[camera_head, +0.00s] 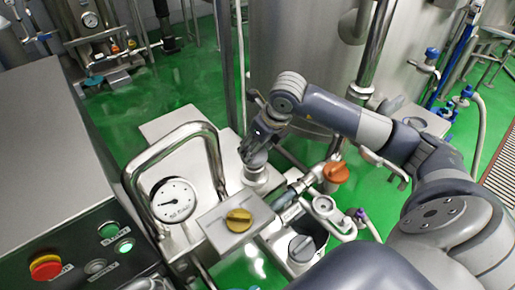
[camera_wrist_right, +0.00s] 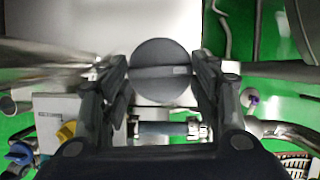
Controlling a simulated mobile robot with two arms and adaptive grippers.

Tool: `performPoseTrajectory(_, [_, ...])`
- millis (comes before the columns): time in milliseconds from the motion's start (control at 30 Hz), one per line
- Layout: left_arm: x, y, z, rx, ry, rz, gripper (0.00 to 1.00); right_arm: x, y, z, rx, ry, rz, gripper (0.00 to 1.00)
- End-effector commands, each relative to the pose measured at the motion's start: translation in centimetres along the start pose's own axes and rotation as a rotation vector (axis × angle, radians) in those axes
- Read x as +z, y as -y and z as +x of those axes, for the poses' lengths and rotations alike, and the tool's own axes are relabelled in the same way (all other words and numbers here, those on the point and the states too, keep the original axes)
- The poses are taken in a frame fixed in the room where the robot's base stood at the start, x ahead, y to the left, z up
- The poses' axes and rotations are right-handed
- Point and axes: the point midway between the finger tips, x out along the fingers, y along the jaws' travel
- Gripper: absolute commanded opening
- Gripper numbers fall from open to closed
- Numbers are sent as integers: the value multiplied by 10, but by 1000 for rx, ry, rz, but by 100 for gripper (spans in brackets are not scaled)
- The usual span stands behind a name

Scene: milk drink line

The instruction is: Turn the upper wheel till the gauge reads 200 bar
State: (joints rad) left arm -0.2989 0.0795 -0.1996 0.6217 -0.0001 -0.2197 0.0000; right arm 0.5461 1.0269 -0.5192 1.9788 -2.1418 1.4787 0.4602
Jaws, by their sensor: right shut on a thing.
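The upper wheel is a dark grey round knob (camera_wrist_right: 160,58) with a bar across its face. In the wrist view it sits between the two fingers of my right gripper (camera_wrist_right: 162,85), which is shut on its sides. In the head view my right gripper (camera_head: 256,143) reaches down onto this knob, above a short silver stem (camera_head: 257,178); the fingers hide much of the knob. My left gripper is not in view.
A yellow knob (camera_head: 238,220), an orange knob (camera_head: 336,173) and a grey knob (camera_head: 301,248) stand close to my right arm. A bent steel tube (camera_head: 205,128) arches over the gauge. A control panel with a red button (camera_head: 45,267) is at lower left.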

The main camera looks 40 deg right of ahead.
Motion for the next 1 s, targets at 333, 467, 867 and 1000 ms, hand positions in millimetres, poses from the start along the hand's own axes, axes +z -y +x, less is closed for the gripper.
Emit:
performPoseTrajectory(333, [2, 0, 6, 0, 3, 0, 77, 1, -1, 0, -31, 3, 75, 33])
performPoseTrajectory(467, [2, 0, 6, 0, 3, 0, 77, 1, -1, -1, -32, 3, 79, 33])
performPoseTrajectory(867, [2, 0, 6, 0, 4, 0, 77, 1, -1, -1, -32, 2, 78, 77])
performPoseTrajectory(1000, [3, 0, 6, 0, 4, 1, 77, 1, -1, 0, -32, 1, 78, 77])
